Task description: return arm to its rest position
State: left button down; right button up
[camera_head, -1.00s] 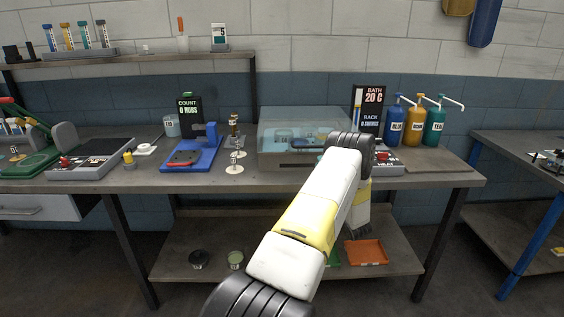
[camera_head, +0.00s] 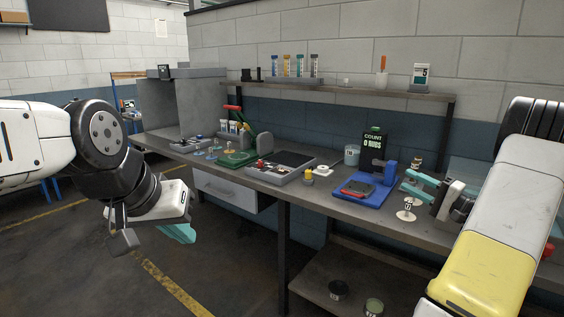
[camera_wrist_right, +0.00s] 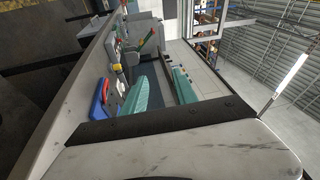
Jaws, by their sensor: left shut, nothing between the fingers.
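My left arm comes in from the left in the head view. Its left gripper (camera_head: 178,233) hangs low over the floor, in front of the bench and clear of it, with its teal fingers shut and empty. My right arm fills the right edge of the head view. Its right gripper (camera_head: 418,187) is over the bench, close to the blue press (camera_head: 362,192) and the small white-based stands (camera_head: 405,215). In the right wrist view the two teal fingers (camera_wrist_right: 166,84) are apart with nothing seen between them.
The workbench (camera_head: 325,204) carries a grey pad device (camera_head: 282,167), a green-based press (camera_head: 237,158), a beaker (camera_head: 352,155) and a count display (camera_head: 373,147). A shelf (camera_head: 350,92) with several tubes runs behind. Open floor (camera_head: 225,265) lies below my left gripper.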

jog(key=s+a+r+n+g, duration=0.2)
jog(key=s+a+g, duration=0.15)
jog(key=a, duration=0.45)
jog(key=s+a+r+n+g, duration=0.15)
jog(key=a+g, duration=0.25)
jog(key=a, duration=0.4)
jog(key=s+a+r+n+g, duration=0.2)
jog(key=s+a+g, duration=0.1)
jog(key=a, duration=0.5)
jog(key=s+a+n+h, duration=0.2)
jog(key=s+h, duration=0.2)
jog(key=s, duration=0.5)
jog(key=s+a+n+h, duration=0.2)
jog(key=s+h, duration=0.3)
jog(key=s, duration=0.4)
jog(key=shift+s+a+f+n, duration=0.2)
jog(key=shift+a+f+n, duration=0.15)
jog(key=shift+n, duration=0.3)
jog(key=shift+d+t, duration=0.1)
jog(key=shift+t, duration=0.15)
